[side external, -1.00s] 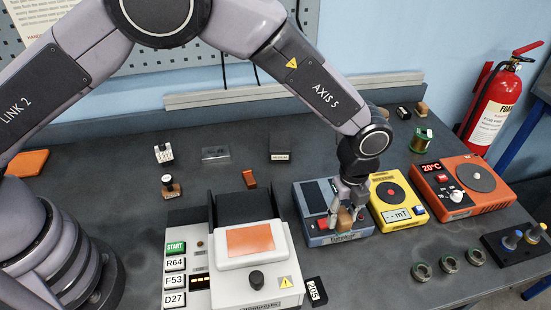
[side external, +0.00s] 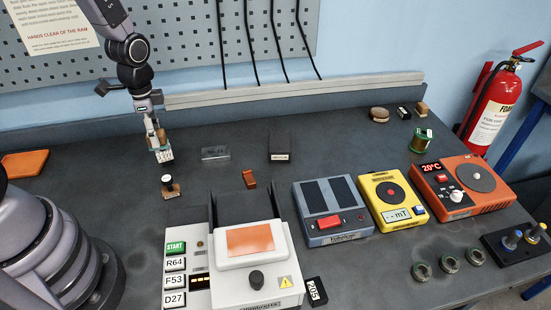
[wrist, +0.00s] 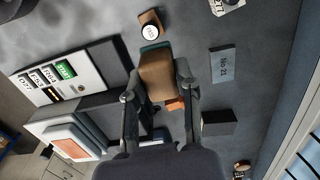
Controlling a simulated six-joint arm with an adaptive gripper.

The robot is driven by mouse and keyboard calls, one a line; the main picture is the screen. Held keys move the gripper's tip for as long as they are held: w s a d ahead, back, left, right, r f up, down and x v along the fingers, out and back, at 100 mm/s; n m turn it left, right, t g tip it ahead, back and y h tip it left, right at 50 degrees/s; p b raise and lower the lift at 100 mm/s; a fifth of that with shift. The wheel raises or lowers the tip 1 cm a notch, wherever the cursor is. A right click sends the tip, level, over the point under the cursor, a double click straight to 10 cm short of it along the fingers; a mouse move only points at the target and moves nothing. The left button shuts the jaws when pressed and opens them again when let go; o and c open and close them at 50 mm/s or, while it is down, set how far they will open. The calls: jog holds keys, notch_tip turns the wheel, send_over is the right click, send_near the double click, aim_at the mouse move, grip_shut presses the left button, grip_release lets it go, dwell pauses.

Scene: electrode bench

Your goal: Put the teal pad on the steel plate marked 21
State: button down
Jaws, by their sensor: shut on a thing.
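My gripper (wrist: 160,82) is shut on the teal pad (wrist: 157,70), a brown block with a teal strip showing at its far edge in the wrist view. In the side external view my gripper (side external: 157,138) holds it above the bench at the back left. The steel plate (wrist: 222,67) is a flat grey rectangle whose label reads No 21. It lies right of the held pad in the wrist view and also shows in the side external view (side external: 215,153), right of my gripper and apart from it.
A stamp-like weight on a wooden base (side external: 170,187) stands near the gripper. A white labelled block (side external: 164,156) is partly hidden behind the gripper. A dark block (side external: 280,147) and an orange-brown block (side external: 249,179) lie right. The white press (side external: 245,270) stands in front.

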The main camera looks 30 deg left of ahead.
jog(key=w+a+f, duration=0.1)
jog(key=w+f, duration=0.4)
jog(key=w, duration=0.4)
send_over(205, 153)
notch_tip(205, 153, down, 4)
jog(key=shift+s+f, duration=0.15)
jog(key=shift+f, duration=0.1)
jog(key=shift+w+f, duration=0.2)
jog(key=shift+f, duration=1.5)
jog(key=shift+f, duration=0.1)
jog(key=c, duration=0.8)
grip_release()
